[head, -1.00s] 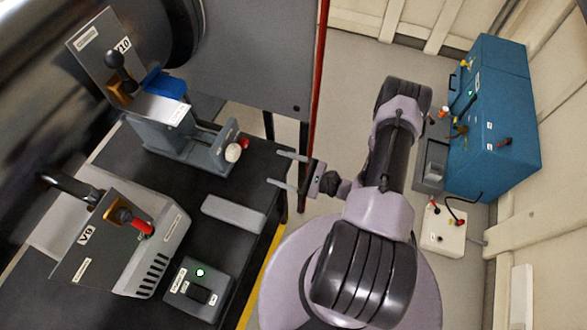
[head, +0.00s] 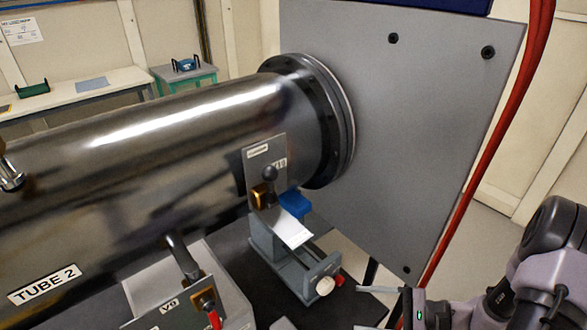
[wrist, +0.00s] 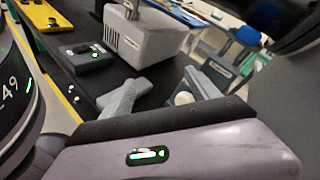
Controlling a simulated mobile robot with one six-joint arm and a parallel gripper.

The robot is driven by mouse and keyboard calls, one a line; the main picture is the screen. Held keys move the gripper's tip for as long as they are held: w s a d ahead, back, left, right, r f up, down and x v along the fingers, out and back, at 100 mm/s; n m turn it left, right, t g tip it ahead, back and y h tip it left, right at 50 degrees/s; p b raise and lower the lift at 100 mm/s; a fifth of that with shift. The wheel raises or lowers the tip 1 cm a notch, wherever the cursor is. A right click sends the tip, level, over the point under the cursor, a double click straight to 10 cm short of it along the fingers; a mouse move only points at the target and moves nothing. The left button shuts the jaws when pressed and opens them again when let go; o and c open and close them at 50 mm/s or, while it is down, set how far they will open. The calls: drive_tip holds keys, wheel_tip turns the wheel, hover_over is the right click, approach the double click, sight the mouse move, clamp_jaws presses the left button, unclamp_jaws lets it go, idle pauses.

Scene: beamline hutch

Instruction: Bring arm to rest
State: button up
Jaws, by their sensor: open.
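My arm (head: 545,255) is at the lower right of the head view, mostly cut off by the frame edge. My gripper (head: 382,291) is at the bottom of that view, pointing left toward the bench. It is empty and open, with one finger clear and the rest partly cut off. It is just right of the grey stand marked V10 (head: 280,248), with its white knob and red knob; I see a gap between them.
The large TUBE 2 (head: 150,150) and a grey panel (head: 420,120) stand behind. A red pipe (head: 490,150) runs along the panel.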

drive_tip(key=s+a+r+n+h+b, duration=0.1)
drive_tip(key=s+a+r+n+h, duration=0.2)
drive_tip(key=r, duration=0.4)
drive_tip(key=s+a+r+n+h, duration=0.3)
drive_tip(key=s+r+n+h, duration=0.1)
drive_tip(key=r, duration=0.3)
drive_tip(key=s+a+r+n+h+b, duration=0.1)
drive_tip(key=s+a+r+n+h, duration=0.3)
drive_tip(key=r, duration=0.3)
drive_tip(key=shift+s+h+b, duration=0.35)
drive_tip(key=shift+h, duration=0.05)
